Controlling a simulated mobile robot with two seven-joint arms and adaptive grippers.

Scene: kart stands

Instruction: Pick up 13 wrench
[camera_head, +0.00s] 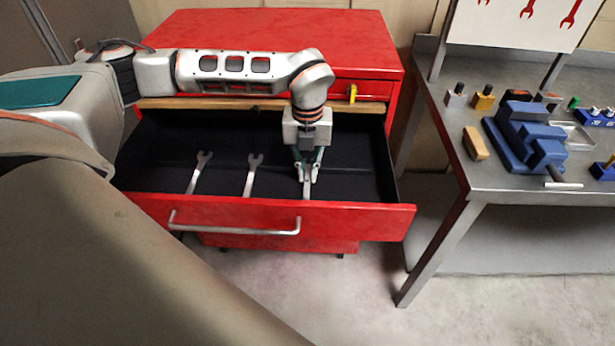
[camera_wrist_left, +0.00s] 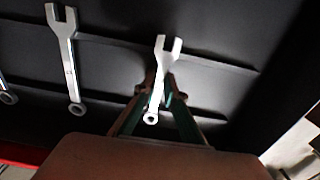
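Three silver open-ended wrenches lie in the black inside of the open red drawer (camera_head: 235,218): a left wrench (camera_head: 197,174), a middle wrench (camera_head: 251,176) and a right wrench (camera_head: 306,192). No size marks can be read. My left gripper (camera_head: 307,178) points down into the drawer at the right wrench. In the left wrist view the right wrench (camera_wrist_left: 158,82) lies between the close-set fingertips of my left gripper (camera_wrist_left: 162,96). Whether they press on its handle cannot be told. The middle wrench (camera_wrist_left: 66,50) lies apart to the left. My right gripper is out of view.
The red cabinet (camera_head: 270,28) rises behind the drawer, with a yellow piece (camera_head: 352,93) on its upper drawer. The drawer's front wall and handle (camera_head: 235,231) stand nearest. A metal workbench (camera_head: 500,188) with a blue vise (camera_head: 525,138) stands on the right.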

